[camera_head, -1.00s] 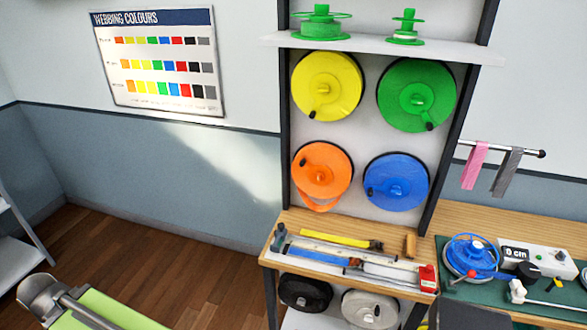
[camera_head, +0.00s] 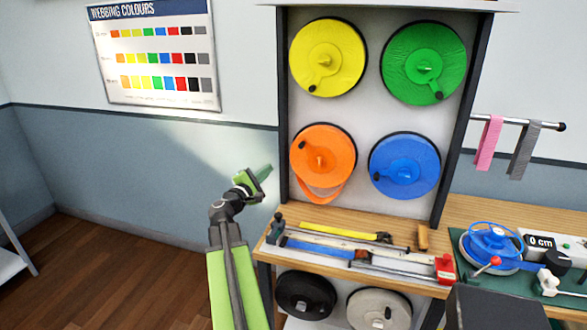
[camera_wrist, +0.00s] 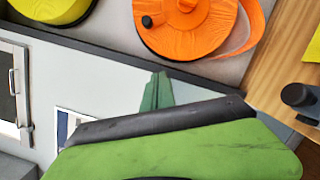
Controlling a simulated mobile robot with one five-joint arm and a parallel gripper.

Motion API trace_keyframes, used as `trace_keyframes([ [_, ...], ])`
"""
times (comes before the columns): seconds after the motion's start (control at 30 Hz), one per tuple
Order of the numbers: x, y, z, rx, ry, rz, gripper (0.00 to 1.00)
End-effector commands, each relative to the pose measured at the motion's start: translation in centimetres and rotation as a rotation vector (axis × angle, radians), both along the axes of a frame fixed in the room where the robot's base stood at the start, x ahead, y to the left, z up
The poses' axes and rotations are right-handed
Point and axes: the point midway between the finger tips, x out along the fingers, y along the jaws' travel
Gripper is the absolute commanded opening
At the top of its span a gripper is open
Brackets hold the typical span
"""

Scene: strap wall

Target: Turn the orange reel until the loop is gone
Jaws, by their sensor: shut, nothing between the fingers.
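The orange reel (camera_head: 322,160) hangs at the lower left of the strap wall, below the yellow reel. A dark crank knob shows near its upper left edge. An orange loop of webbing (camera_head: 322,194) hangs slack below the reel's lower edge. In the wrist view the orange reel (camera_wrist: 190,22) is at the top, with the loop (camera_wrist: 246,32) along its right side. My gripper (camera_head: 265,172) is shut and empty, left of the reel and apart from it, just left of the wall's dark frame. Its green fingers also show in the wrist view (camera_wrist: 156,90).
The yellow reel (camera_head: 327,58), green reel (camera_head: 423,63) and blue reel (camera_head: 404,166) share the panel. The dark upright post (camera_head: 283,110) stands between my gripper and the orange reel. A wooden bench (camera_head: 300,222) below holds tools.

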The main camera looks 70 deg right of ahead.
Motion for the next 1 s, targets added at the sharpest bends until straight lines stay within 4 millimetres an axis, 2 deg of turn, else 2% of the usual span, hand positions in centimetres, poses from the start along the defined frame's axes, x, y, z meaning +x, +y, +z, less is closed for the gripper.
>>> trace_keyframes([
  [0.1, -1.4, -1.2, 0.3, -0.034, 0.067, -0.009, 0.00],
  [0.27, -1.5, -1.6, 0.7, -0.039, 0.077, -0.009, 0.00],
  [0.37, -1.7, -2.6, 0.9, -0.038, 0.076, -0.010, 0.00],
  [0.8, -3.0, -11.7, 2.1, -0.037, 0.074, -0.012, 0.00],
  [0.9, -4.9, -11.1, 3.5, -0.037, 0.074, -0.013, 0.00],
  [1.0, -5.8, -11.1, 4.0, -0.037, 0.074, -0.012, 0.00],
])
